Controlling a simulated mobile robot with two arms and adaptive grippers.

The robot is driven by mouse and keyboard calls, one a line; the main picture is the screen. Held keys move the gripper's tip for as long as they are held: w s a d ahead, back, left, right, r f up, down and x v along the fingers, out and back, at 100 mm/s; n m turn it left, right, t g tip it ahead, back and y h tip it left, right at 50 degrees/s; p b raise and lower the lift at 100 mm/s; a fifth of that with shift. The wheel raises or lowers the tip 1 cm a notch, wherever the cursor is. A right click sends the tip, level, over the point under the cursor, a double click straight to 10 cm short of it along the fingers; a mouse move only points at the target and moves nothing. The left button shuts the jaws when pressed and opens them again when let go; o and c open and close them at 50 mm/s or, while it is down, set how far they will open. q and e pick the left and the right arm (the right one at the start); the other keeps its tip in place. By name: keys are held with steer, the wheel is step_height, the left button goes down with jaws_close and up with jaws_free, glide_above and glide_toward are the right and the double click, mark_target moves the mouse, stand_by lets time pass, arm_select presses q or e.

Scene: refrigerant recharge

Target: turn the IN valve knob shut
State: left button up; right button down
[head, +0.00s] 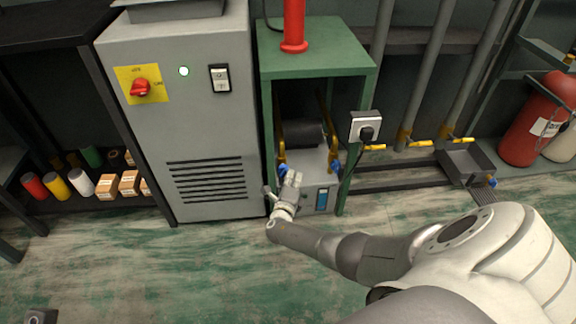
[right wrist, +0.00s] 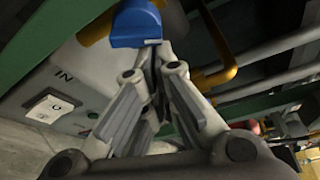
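The IN valve knob is blue and sits on a yellow pipe at the front left of the grey recovery unit (head: 312,198), inside the green frame. In the right wrist view the knob (right wrist: 137,26) is right at the fingertips, with the IN label (right wrist: 64,75) below left. My right gripper (head: 293,177) reaches in low in front of the unit and covers part of the knob in the head view. In the wrist view its fingers (right wrist: 158,52) converge to a shut tip beside the knob; the knob does not appear between them. My left gripper is not identifiable.
A second blue knob (head: 337,166) is at the unit's right. The green frame (head: 318,63) surrounds the unit closely. A grey cabinet (head: 205,130) stands left, and a gauge or socket box (head: 365,121) hangs on the right post.

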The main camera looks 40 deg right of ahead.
steer(key=shift+w+a+r+n+t+h, duration=0.1)
steer(key=shift+r+n+t+h, duration=0.15)
steer(key=shift+n, duration=0.5)
steer(key=shift+a+r+n+t+h, duration=0.15)
steer(key=shift+n+h, duration=0.2)
steer(key=shift+n, duration=0.4)
steer(key=shift+r+n, duration=0.1)
steer(key=shift+n, duration=0.2)
steer(key=shift+d, duration=0.15)
